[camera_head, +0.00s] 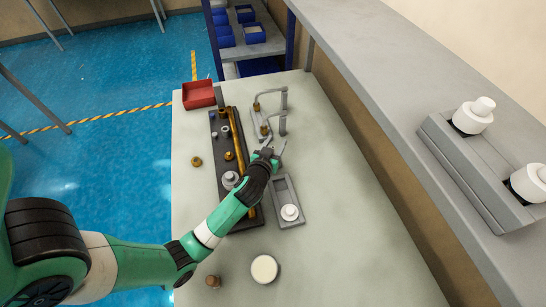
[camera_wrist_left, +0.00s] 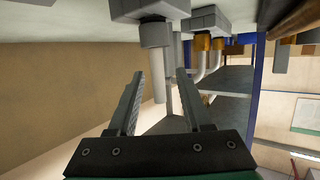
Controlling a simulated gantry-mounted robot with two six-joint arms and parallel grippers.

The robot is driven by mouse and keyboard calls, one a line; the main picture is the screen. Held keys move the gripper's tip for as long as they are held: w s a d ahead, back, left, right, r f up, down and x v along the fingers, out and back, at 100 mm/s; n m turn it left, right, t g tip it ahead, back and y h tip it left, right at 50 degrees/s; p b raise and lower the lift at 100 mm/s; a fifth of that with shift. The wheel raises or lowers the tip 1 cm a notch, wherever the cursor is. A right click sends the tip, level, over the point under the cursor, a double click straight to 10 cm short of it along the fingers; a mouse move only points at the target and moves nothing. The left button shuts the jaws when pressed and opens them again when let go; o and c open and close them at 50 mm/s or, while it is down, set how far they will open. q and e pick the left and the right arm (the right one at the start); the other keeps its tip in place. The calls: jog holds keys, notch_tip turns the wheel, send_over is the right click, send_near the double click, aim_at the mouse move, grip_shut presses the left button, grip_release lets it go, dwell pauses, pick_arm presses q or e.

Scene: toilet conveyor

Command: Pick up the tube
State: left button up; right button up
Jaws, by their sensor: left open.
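A long brass tube (camera_head: 238,148) lies lengthwise in the dark tray (camera_head: 216,150) in the head view. My left gripper (camera_head: 274,148) is open, its fingertips just right of this tube and short of the bent grey pipes. My forearm covers part of the tray. In the left wrist view, which looks upside down, my open fingers (camera_wrist_left: 160,82) stand on either side of a pale grey tube (camera_wrist_left: 158,72) that projects from a grey collar. I cannot tell whether they touch it. My right gripper is not in view.
Two bent grey pipes (camera_head: 283,98) with brass fittings stand at the table's right. A red bin (camera_head: 198,94) is at the far left corner. A grey tray (camera_head: 281,190) with a white knob (camera_head: 289,212) and a cream disc (camera_head: 264,269) are nearer. A shelf (camera_head: 400,80) runs along the right.

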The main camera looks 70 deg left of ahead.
pick_arm(q)
jog(key=shift+w+a+f, duration=0.1)
jog(key=shift+w+a, duration=0.1)
grip_shut()
dwell(0.4)
